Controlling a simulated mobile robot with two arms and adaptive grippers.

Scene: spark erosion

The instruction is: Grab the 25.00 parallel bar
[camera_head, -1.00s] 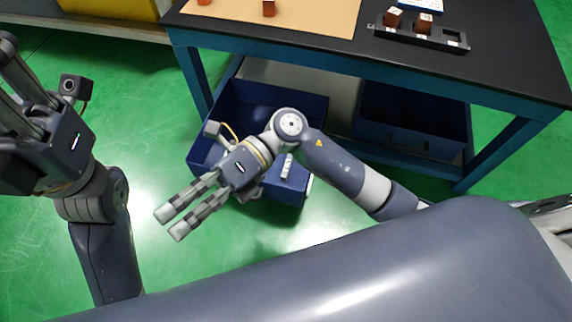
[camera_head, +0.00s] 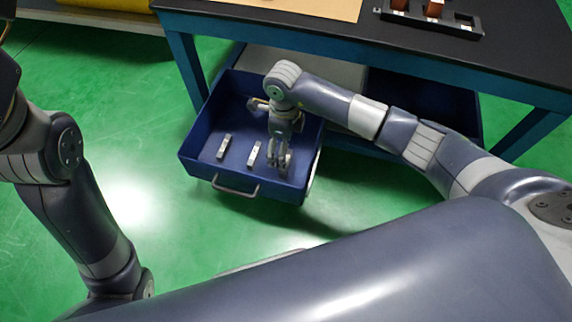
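A blue drawer (camera_head: 193,166) is pulled out below the workbench. Two slim pale metal bars, a left one (camera_head: 223,146) and a middle one (camera_head: 253,154), lie apart on its floor. Their markings are too small to read, so I cannot tell which bar is the 25.00 one. My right gripper (camera_head: 280,164) points down into the right part of the drawer, just right of the middle bar. Its fingers blend with pale shapes there, so whether it is open, or has a bar between its fingers, cannot be told. My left gripper is out of view; only its arm shows at the left.
The workbench's black top (camera_head: 400,42) stands above the drawer. It carries a tan board (camera_head: 300,8) and a black holder (camera_head: 466,24) with reddish-brown blocks. The drawer's front has a metal handle (camera_head: 236,190). Green floor (camera_head: 150,200) is clear at the left front.

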